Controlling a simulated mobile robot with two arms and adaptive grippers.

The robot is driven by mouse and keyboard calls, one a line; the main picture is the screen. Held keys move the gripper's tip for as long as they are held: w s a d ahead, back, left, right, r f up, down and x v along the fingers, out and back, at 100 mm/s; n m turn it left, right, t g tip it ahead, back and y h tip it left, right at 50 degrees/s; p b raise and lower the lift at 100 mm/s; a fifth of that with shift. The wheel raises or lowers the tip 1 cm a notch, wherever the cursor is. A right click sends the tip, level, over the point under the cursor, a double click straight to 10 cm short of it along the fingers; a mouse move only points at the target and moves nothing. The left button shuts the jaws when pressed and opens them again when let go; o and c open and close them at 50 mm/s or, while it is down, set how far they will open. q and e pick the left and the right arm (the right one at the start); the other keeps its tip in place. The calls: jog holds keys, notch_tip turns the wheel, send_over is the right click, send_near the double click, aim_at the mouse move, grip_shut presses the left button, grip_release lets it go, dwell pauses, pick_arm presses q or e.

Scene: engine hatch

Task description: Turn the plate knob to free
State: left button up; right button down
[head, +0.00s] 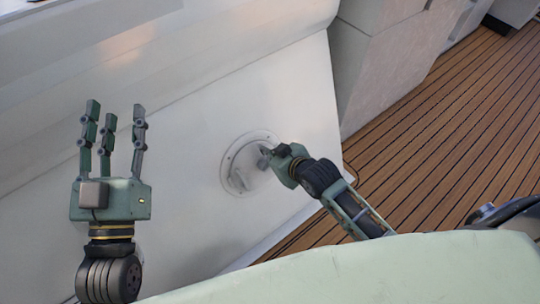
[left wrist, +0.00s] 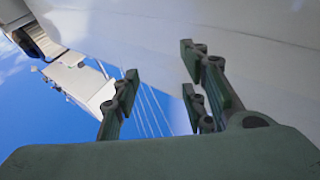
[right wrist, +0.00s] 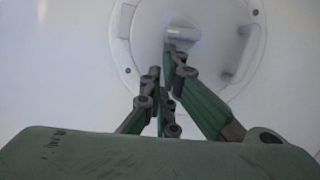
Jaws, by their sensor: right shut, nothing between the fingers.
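The round pale plate (head: 229,160) is set in the white hatch panel, with a ring of small screws around its rim. It also shows in the right wrist view (right wrist: 123,50). A light knob or grip (right wrist: 180,33) sits inside the ring, just beyond my right fingertips; its exact setting is hard to read. My right gripper (head: 266,153) is shut and empty, with its fingers close together over the right part of the plate. Whether they touch the knob cannot be told. My left gripper (head: 112,112) is open and empty, fingers spread, well left of the plate.
The white panel (head: 180,150) around the plate is bare. A pale box-like block (head: 385,65) stands at the upper right. Wooden deck planking (head: 450,140) spreads to the right. The left wrist view shows blue sky and pale boat structure.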

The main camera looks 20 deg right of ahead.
pick_arm(q)
jog(key=shift+r, duration=0.25)
pick_arm(e)
jog(key=shift+f, duration=0.1)
pick_arm(q)
jog(key=shift+f, duration=0.1)
